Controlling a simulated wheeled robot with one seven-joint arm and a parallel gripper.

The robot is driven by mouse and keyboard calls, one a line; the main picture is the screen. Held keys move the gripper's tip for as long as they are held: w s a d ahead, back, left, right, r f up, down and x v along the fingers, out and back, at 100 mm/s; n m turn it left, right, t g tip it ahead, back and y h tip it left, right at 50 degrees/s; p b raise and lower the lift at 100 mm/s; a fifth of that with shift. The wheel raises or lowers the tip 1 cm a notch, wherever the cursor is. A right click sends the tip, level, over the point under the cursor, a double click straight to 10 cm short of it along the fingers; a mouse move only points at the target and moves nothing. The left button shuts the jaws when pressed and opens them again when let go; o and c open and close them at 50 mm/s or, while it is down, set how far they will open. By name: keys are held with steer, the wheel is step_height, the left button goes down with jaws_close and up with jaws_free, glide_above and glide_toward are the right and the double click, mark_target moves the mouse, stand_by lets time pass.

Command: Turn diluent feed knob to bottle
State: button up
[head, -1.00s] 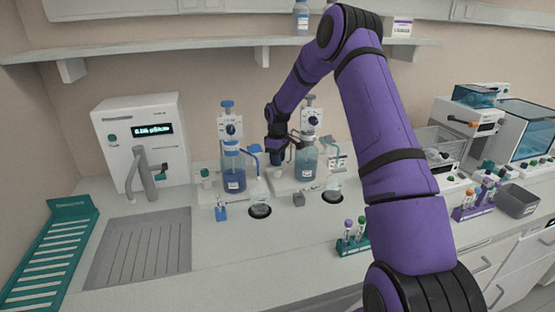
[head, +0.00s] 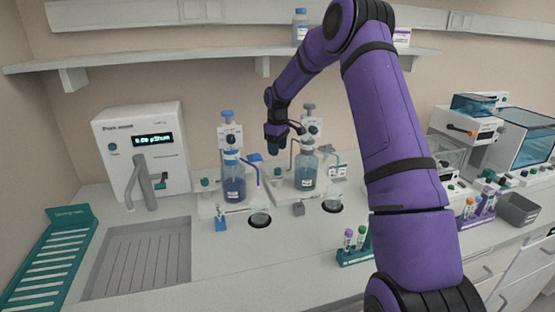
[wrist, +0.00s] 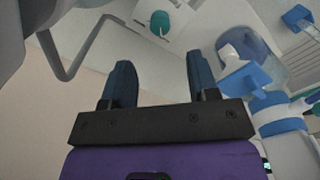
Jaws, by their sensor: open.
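Two bottle dispensers stand on the bench: one with a blue top (head: 230,165) and one with a grey top (head: 306,165). Each has a small dark round knob on its white head, the left knob (head: 230,139) and the right knob (head: 314,129). Teal knobs also sit on the bases, one at left (head: 205,183) and one near the middle (head: 277,172). I cannot tell which is the diluent feed knob. My gripper (head: 273,148) hangs between the dispensers, pointing down. In the wrist view my gripper (wrist: 160,75) is open and empty, with a teal knob (wrist: 160,22) beyond its fingertips.
A white instrument with a display (head: 140,150) stands at left, beside a grey sink tray (head: 135,255) and a teal rack (head: 50,265). Flasks (head: 258,203) sit in front of the dispensers. A tube rack (head: 355,255) is near the front edge. A shelf (head: 220,55) runs above.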

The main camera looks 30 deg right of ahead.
steer(key=shift+r, duration=1.1)
steer(key=shift+s, duration=0.1)
